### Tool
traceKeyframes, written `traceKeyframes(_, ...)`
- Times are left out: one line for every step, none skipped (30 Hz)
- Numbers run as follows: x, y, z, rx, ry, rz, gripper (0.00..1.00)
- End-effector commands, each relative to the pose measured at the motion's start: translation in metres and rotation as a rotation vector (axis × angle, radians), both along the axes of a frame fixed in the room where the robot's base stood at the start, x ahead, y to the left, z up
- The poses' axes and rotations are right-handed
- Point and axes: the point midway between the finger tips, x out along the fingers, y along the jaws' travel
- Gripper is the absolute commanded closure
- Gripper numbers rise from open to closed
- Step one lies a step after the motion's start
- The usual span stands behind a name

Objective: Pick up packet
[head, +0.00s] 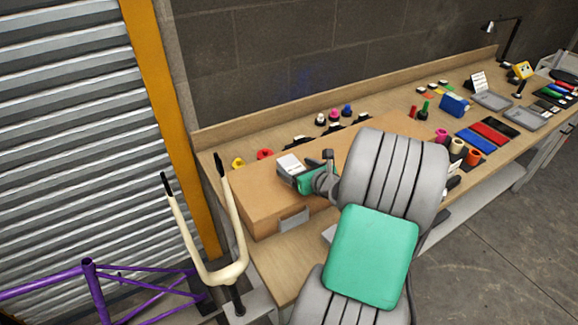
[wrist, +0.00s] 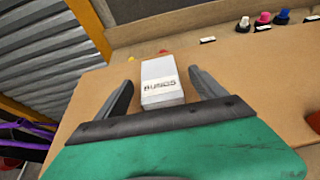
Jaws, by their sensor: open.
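The packet (wrist: 162,82) is a small pale box with dark lettering on its near face. It sits on a large brown cardboard box, and it also shows in the head view (head: 290,163). My gripper (wrist: 161,80) is open, with one dark finger on each side of the packet in the wrist view. A gap shows on both sides, and the fingers do not appear to touch it. In the head view my gripper (head: 306,166) is low over the cardboard box, close to the packet, and my arm hides part of the box.
The cardboard box (head: 258,203) lies on a long wooden workbench (head: 285,262) against a block wall. Yellow and red rings (head: 265,154) and several coloured spools (head: 335,114) stand behind it. A cream bike fork (head: 228,272) and purple frame (head: 90,280) stand at left.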

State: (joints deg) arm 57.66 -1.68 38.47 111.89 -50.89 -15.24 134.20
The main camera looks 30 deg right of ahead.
Motion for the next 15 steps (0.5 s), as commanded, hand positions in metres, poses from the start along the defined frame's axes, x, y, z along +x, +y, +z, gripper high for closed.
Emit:
traceKeyframes(0.0077, 0.0009, -0.0018, 0.001, 0.0, 0.004, 0.2)
traceKeyframes(0.0106, 0.0004, -0.0032, 0.0, 0.0, 0.003, 0.2)
traceKeyframes(0.0133, -0.0001, -0.0047, 0.0, 0.0, 0.002, 0.2)
traceKeyframes(0.0145, -0.0001, -0.0054, -0.001, 0.0, 0.001, 0.2)
traceKeyframes(0.015, 0.0, -0.0057, -0.001, 0.0, 0.001, 0.2)
traceKeyframes(0.015, 0.0, -0.0058, -0.001, 0.0, 0.001, 0.2)
traceKeyframes(0.0149, 0.0, -0.0057, -0.001, 0.0, 0.001, 0.2)
traceKeyframes(0.0149, 0.0, -0.0057, -0.001, -0.001, 0.001, 0.2)
traceKeyframes(0.0149, 0.0001, -0.0057, -0.001, -0.001, 0.001, 0.2)
traceKeyframes(0.0149, 0.0003, -0.0057, -0.001, -0.001, 0.001, 0.21)
traceKeyframes(0.0149, 0.0004, -0.0056, -0.001, -0.001, 0.003, 0.23)
traceKeyframes(0.0149, 0.0005, -0.0056, -0.001, -0.001, 0.003, 0.27)
traceKeyframes(0.015, 0.0006, -0.0055, -0.001, -0.001, 0.003, 0.29)
traceKeyframes(0.015, 0.0007, -0.0055, -0.001, -0.001, 0.003, 0.31)
traceKeyframes(0.015, 0.0009, -0.0055, -0.001, -0.001, 0.004, 0.35)
